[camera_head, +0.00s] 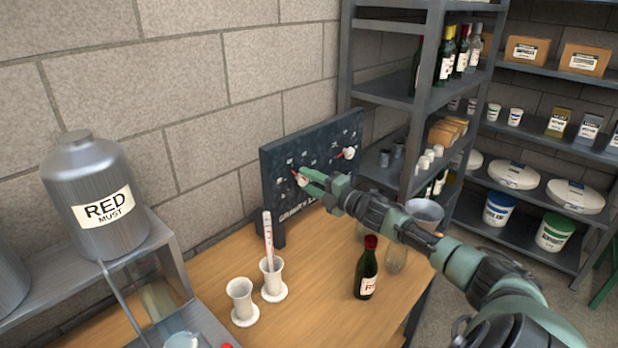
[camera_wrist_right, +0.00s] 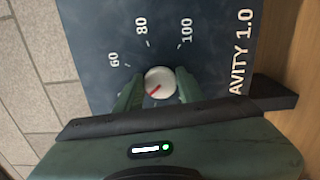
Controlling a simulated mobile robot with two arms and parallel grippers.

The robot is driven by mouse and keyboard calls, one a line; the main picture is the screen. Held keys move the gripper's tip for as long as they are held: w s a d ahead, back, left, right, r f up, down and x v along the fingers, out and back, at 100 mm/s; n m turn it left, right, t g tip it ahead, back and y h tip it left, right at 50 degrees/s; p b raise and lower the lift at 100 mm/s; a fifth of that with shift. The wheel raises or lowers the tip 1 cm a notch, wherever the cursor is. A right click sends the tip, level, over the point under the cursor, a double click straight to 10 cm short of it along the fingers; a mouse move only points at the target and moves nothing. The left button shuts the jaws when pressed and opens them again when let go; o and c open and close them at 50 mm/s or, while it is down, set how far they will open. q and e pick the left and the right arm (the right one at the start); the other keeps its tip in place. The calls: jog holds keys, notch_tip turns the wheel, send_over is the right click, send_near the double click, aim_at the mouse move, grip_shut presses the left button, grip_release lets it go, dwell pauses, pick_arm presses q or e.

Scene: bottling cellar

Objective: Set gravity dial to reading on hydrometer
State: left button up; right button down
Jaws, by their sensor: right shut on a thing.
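The dark gravity board (camera_head: 277,166) stands upright at the back of the wooden table. Its white gravity dial knob (camera_wrist_right: 158,80) has a red pointer line and sits below the printed 60, 80 and 100. In the right wrist view the red line slants toward the lower left, on the 60 side. My right gripper (camera_head: 304,180) is shut on this knob, one finger on either side. The hydrometer (camera_head: 267,235) leans in a white cylinder (camera_head: 272,283) on the table; its reading is too small to tell. My left gripper is out of view.
A second knob (camera_head: 349,153) is on the board's right half. An empty white cylinder (camera_head: 241,301), a red-capped bottle (camera_head: 366,272) and a clear glass vessel (camera_head: 396,260) stand on the table. A steel RED MUST tank (camera_head: 92,180) is at left; shelves fill the right.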

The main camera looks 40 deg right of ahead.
jog(key=m+p, duration=0.2)
jog(key=m, duration=0.4)
jog(key=shift+m, duration=0.3)
jog(key=m+p, duration=0.1)
jog(key=m, duration=0.2)
jog(key=shift+p, duration=0.3)
jog(key=shift+f+m+p, duration=0.15)
jog(key=shift+m+p, duration=0.15)
jog(key=shift+m, duration=1.3)
jog(key=shift+a, duration=0.1)
jog(key=c, duration=0.9)
grip_release()
jog(key=shift+f, duration=0.1)
jog(key=shift+s, duration=0.1)
jog(key=shift+s+d, duration=0.2)
jog(key=shift+s, duration=1.7)
jog(key=shift+s+d, duration=0.15)
jog(key=shift+s, duration=1.75)
